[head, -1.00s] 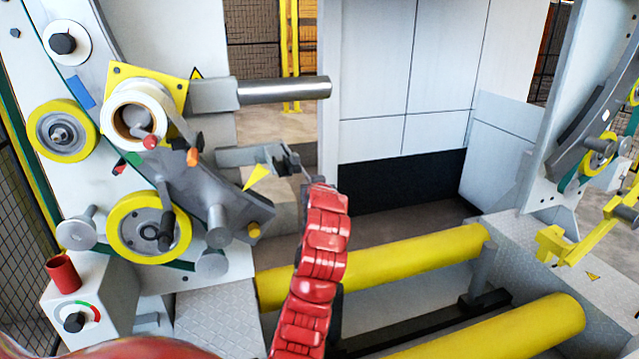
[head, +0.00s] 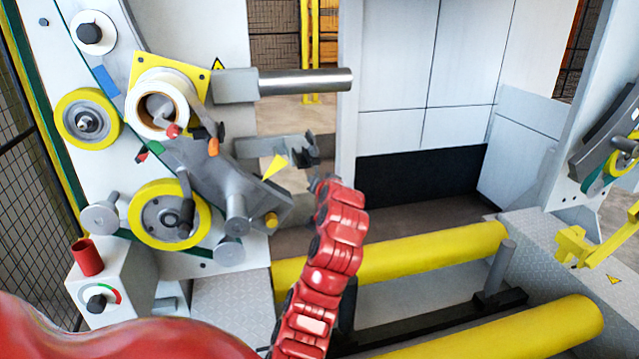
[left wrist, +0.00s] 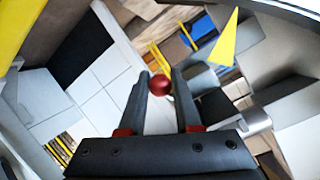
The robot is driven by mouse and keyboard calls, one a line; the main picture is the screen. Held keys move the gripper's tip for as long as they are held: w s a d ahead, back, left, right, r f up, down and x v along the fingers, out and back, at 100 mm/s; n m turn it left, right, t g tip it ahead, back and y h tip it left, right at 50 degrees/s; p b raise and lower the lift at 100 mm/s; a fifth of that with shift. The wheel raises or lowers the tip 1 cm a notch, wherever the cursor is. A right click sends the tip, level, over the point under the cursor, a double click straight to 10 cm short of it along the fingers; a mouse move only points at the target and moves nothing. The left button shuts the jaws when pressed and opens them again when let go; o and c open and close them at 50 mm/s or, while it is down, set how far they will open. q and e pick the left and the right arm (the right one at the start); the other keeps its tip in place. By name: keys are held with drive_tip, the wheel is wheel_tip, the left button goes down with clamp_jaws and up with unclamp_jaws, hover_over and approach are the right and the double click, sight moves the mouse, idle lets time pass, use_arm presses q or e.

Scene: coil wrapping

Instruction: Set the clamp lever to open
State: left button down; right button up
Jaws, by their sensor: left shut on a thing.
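In the left wrist view a red ball knob (left wrist: 160,85) sits between my left gripper's two dark fingertips, which touch it on both sides. My left gripper (head: 304,152) shows small and dark in the head view, beside the end of a grey bar (head: 262,147) and right of a yellow pointed plate (head: 274,167). The held knob cannot be made out there, and which lever it belongs to is unclear. Another red knob (head: 172,131) sits in front of the white roll (head: 160,103), near green and orange marks. My right gripper is not in view.
A steel bar (head: 305,80) sticks out above my left gripper. Yellow-rimmed wheels (head: 88,118) stand on the left panel. Yellow rollers (head: 400,255) lie below and to the right. A control box (head: 105,290) with a red cylinder stands at lower left.

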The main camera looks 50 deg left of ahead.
use_arm(q)
drive_tip(key=c, duration=0.6)
unclamp_jaws()
drive_tip(key=shift+a, duration=0.1)
drive_tip(key=p+v, duration=0.7)
drive_tip(key=v, duration=1)
drive_tip(key=shift+s+d, duration=0.15)
drive_tip(key=shift+d, duration=0.05)
